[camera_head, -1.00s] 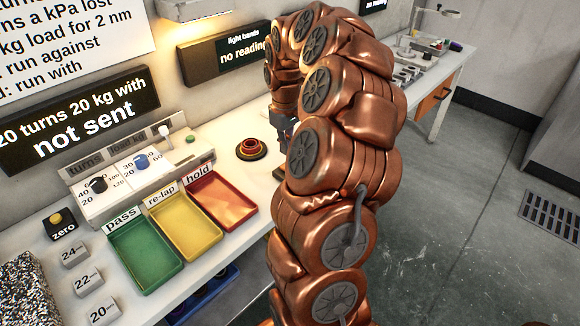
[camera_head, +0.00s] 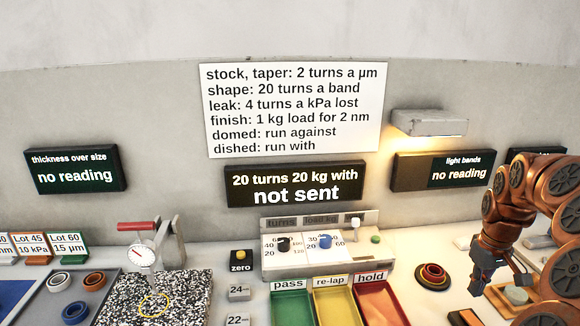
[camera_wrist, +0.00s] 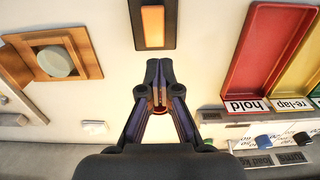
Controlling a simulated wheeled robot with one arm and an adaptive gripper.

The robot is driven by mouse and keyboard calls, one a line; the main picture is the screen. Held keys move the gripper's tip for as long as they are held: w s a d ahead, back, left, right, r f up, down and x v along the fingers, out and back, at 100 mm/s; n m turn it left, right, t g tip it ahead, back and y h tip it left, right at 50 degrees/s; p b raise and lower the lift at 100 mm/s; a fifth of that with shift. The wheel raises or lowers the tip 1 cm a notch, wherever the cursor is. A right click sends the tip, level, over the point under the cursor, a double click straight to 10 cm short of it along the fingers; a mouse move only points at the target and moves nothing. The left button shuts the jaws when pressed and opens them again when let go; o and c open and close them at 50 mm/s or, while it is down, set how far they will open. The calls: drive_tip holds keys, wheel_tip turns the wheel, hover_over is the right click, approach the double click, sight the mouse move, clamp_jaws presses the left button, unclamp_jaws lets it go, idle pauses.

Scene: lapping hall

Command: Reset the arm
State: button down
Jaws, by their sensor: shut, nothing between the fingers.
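My copper-coloured arm (camera_head: 548,205) comes in at the right edge of the head view.
The red hold tray (camera_head: 382,303), yellow re-lap tray (camera_head: 346,306) and green pass tray (camera_head: 292,308) lie left of the gripper. A wooden block with a grey disc (camera_wrist: 56,61) is on its other side. The display (camera_head: 295,185) reads "not sent".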

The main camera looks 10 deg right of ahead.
drive_tip(key=s+a+r+n+p, duration=0.1)
drive_tip(key=s+a+r, duration=0.2)
drive_tip(key=a, duration=0.8)
drive_tip(key=s+a+r+n+p, duration=0.1)
drive_tip(key=s+a+r, duration=0.25)
drive_tip(key=a, duration=0.65)
drive_tip(key=s+a+m+g+p, duration=0.1)
drive_tip(key=s+a, duration=0.4)
drive_tip(key=s, duration=0.3)
drive_tip(key=s+a+p, duration=0.1)
drive_tip(key=s+a, duration=0.4)
drive_tip(key=s, duration=0.4)
drive_tip(key=shift+s+a+f+m+g, duration=0.2)
drive_tip(key=shift+a+f+m+g, duration=0.1)
drive_tip(key=shift+a+m+g, duration=0.1)
